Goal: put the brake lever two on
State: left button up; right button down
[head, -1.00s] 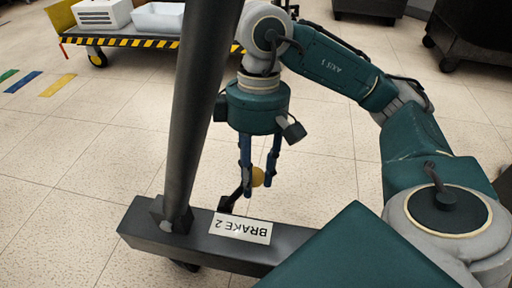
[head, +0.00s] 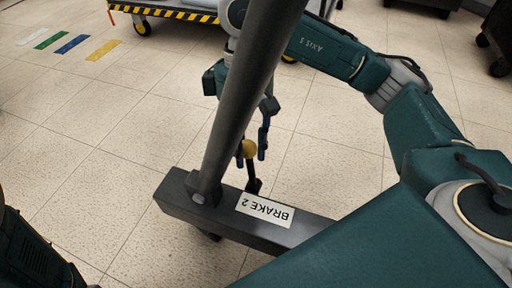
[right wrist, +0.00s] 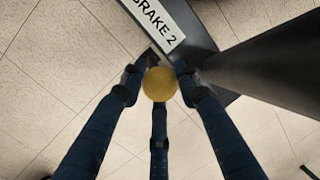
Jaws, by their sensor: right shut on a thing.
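The brake two lever is a short black rod with a yellow ball knob (head: 249,148). It rises from the dark beam beside the white BRAKE 2 label (head: 265,209) in the head view. My right gripper (head: 252,154) is shut on the knob, its blue fingers pointing down around it. The dark post hides part of this gripper. In the right wrist view, the knob (right wrist: 159,84) sits between the three fingertips, which hide most of the rod. My left gripper is out of view.
A thick dark post (head: 250,90) rises from the dark beam (head: 180,199), close beside my right gripper. A cart with a yellow-black striped edge (head: 165,12) stands at the back. Coloured floor strips (head: 71,44) lie at the far left. The tiled floor between is clear.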

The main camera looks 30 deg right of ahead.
jog(key=shift+w+a, duration=0.2)
dwell(0.3)
jog(key=c, duration=1.3)
grip_release()
jog(key=v, duration=1.2)
